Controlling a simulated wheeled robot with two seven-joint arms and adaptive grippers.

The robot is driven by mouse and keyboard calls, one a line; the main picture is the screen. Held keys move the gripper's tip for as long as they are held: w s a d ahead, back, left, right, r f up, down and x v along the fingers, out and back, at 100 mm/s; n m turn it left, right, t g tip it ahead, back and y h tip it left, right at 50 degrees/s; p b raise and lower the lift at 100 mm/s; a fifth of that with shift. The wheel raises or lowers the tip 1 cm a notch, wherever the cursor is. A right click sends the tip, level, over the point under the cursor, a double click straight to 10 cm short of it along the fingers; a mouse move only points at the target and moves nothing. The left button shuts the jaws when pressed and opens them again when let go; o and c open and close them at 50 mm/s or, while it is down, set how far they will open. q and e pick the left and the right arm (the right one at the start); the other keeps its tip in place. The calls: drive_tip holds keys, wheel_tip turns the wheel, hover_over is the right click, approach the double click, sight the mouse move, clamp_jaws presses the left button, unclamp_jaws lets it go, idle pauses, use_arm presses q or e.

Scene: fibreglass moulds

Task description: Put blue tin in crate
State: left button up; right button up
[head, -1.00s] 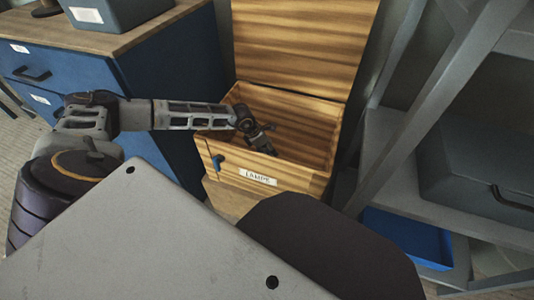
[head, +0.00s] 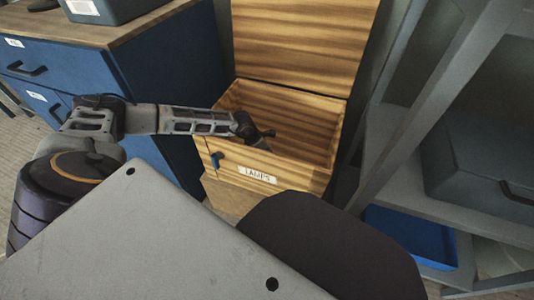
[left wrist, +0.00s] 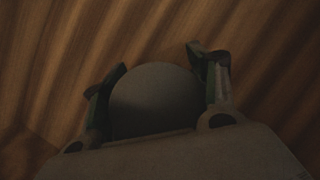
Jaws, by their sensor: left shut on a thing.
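The wooden crate (head: 298,176) with a "LAMPS" label stands at the centre of the head view, its lid (head: 305,40) raised at the back. My left arm reaches over its left side, and my left gripper (left wrist: 157,68) is down inside, mostly hidden by the front wall in the head view. In the left wrist view its two fingers are shut on the sides of a round tin (left wrist: 155,95). The tin looks dark grey in the shade, so its blue colour cannot be told. Striped wood lies behind it. Whether the tin touches the crate floor cannot be told. My right gripper is out of view.
A blue drawer cabinet (head: 165,85) with a wooden top stands left of the crate. A grey shelf rack (head: 395,135) stands at the right, with a dark case (head: 480,170) and a blue tray (head: 410,235).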

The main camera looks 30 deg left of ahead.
use_arm(q)
drive_tip(key=shift+f, duration=0.15)
drive_tip(key=o, duration=1)
drive_tip(key=shift+c, duration=0.2)
drive_tip(key=shift+o, duration=1.1)
drive_tip(key=shift+r, duration=0.2)
drive_tip(key=shift+r, duration=0.1)
